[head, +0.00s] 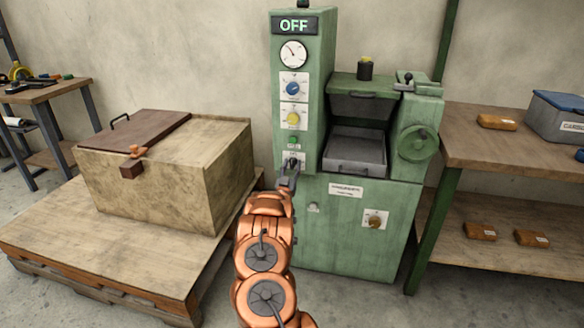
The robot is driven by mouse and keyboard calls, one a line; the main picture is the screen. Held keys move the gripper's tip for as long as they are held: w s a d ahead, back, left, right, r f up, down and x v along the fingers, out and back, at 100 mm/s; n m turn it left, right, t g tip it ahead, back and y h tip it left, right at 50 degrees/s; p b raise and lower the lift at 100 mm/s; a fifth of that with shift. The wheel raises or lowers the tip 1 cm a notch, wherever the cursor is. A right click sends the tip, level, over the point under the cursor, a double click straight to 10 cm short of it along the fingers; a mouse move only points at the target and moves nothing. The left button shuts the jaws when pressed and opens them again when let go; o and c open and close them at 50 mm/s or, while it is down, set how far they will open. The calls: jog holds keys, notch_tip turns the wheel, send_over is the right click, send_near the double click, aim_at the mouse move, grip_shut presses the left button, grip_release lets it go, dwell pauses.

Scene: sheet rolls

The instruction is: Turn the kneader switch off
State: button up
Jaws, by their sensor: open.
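The green kneader machine (345,235) stands in the middle of the head view against the wall. Its display (294,25) at the top left reads OFF. Below the display are a round gauge (293,54), a blue knob (292,88), a yellow knob (293,118) and a green button (293,141). A small dark switch (293,161) sits on the white plate at the bottom of this column. My gripper (288,175) is open right at this switch. It partly hides the plate, and I cannot tell whether it touches the switch.
A wooden chest (160,185) with a dark lid stands on a low pallet (100,275) at the left. A wooden shelf (500,150) with several brown packets and a grey box (560,118) is at the right. A lower knob (375,221) and a handwheel (418,143) are on the machine.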

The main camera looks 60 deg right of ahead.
jog(key=v, duration=1.2)
dwell(0.6)
